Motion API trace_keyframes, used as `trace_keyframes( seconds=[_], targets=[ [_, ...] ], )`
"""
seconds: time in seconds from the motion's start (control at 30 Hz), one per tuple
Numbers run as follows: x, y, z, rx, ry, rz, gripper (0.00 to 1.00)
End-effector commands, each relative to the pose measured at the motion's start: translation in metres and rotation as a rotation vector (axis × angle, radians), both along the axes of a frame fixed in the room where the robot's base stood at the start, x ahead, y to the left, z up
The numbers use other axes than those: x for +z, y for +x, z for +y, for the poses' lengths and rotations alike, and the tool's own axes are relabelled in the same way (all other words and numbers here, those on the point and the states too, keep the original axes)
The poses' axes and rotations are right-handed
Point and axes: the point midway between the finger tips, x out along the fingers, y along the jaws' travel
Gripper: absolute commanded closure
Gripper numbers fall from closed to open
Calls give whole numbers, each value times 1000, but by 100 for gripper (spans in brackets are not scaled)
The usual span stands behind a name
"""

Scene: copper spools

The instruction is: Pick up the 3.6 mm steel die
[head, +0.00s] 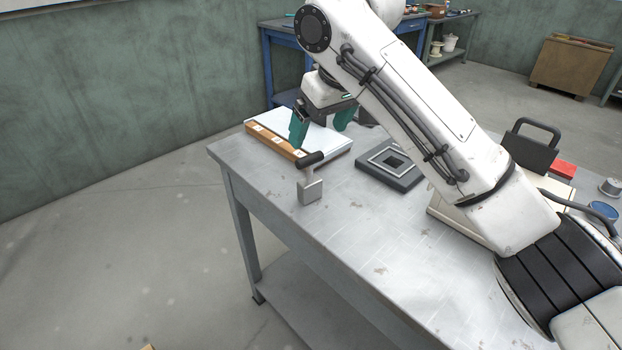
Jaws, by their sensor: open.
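My gripper (321,130) hangs over the far left part of the table, its two green fingers apart and nothing seen between them. Below it lies a flat pale case (325,142) with a wooden front strip (270,140) bearing small white labels. The left finger overlaps the strip in the picture; I cannot tell whether it touches. I cannot make out the 3.6 mm steel die; the labels are too small to read, and my fingers and arm hide part of the case.
A grey block with a black T-handle (311,184) stands in front of the case, near the table's left edge. A dark square frame (390,165) lies to the right. A black-handled item (533,148) and red box (564,170) are farther right. The grey table's front (365,235) is clear.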

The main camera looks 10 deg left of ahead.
Motion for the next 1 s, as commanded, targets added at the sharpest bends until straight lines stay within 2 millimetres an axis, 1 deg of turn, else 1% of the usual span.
trace_keyframes(
  seconds=[0.03,0.1,0.2,0.37,0.6,0.7,0.8,1.0],
  targets=[
    [-10,2,2,-1,-1,2,8],
    [-19,5,5,-1,-1,2,8],
    [-30,8,8,-1,0,1,8],
    [-39,11,11,-1,0,0,8],
    [-70,19,19,-1,0,1,8],
    [-79,22,22,0,1,0,8],
    [-84,23,23,0,1,-1,8],
    [-84,23,24,1,2,-1,8]
  ],
)
